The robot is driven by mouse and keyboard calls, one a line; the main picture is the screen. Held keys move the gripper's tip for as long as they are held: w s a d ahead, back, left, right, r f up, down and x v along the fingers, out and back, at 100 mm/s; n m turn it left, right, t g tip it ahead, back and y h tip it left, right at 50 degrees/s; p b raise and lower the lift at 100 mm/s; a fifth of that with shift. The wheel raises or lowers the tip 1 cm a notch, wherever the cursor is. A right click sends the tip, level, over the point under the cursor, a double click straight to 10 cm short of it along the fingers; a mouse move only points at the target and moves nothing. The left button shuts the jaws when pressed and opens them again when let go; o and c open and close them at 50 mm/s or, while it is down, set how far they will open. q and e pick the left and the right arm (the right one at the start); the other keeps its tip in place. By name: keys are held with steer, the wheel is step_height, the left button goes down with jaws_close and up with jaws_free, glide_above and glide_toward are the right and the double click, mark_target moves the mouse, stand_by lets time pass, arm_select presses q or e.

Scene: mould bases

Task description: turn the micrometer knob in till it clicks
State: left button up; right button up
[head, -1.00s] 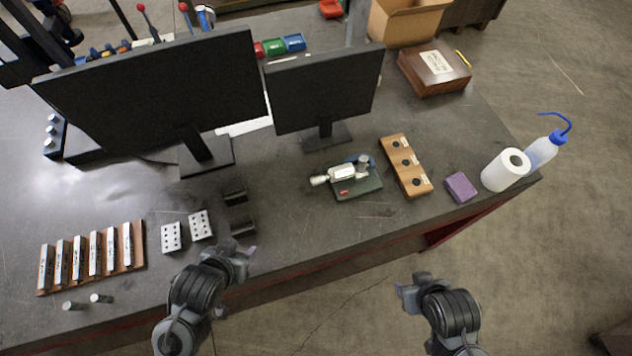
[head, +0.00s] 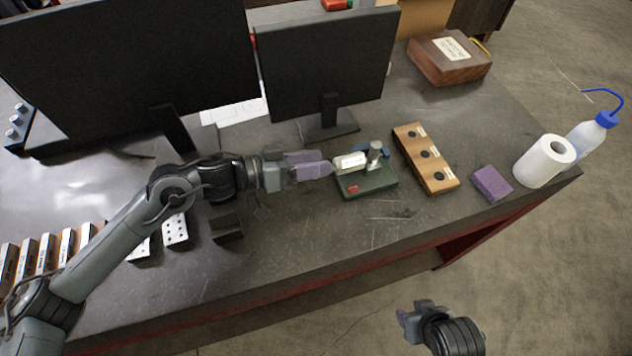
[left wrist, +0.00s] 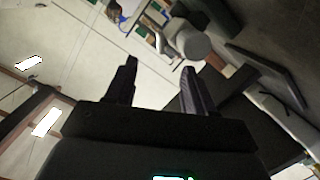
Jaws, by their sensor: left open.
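The micrometer (head: 350,162) has a pale barrel and lies on a dark green base (head: 372,184) in the middle of the bench. Its knob end points left, toward my left gripper (head: 326,168). That gripper is open, with its fingertips at or very close to the knob end; whether they touch is unclear. In the left wrist view the two dark fingers (left wrist: 160,75) stand apart. A pale round cylinder (left wrist: 188,43), apparently the knob, shows beyond the tip of the right-hand finger. My right gripper (head: 409,315) hangs in front of the bench, away from the micrometer; its jaws are unclear.
A small monitor (head: 325,65) stands close behind the micrometer. A wooden block with dark round inserts (head: 426,160) is to its right, then a purple sponge (head: 491,183) and a paper roll (head: 544,162). Bare bench lies in front of the micrometer.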

arm_select(q)
steer(key=a+g+b, duration=0.1)
steer(key=a, duration=0.2)
steer(key=a+f+n+g+b, duration=0.1)
steer(key=a+g+b, duration=0.1)
steer(key=a, duration=0.1)
steer(key=a+f+g+b, duration=0.1)
steer(key=a+g, duration=0.1)
steer(key=a, duration=0.1)
steer(key=shift+w+a+f+n+b, duration=0.2)
steer(key=shift+w+f+n+b, duration=0.05)
steer(key=shift+w+n+b, duration=0.15)
steer(key=b+x, duration=0.1)
steer(key=x, duration=0.9)
steer(key=shift+d+b, duration=0.25)
steer(key=shift+b, duration=0.05)
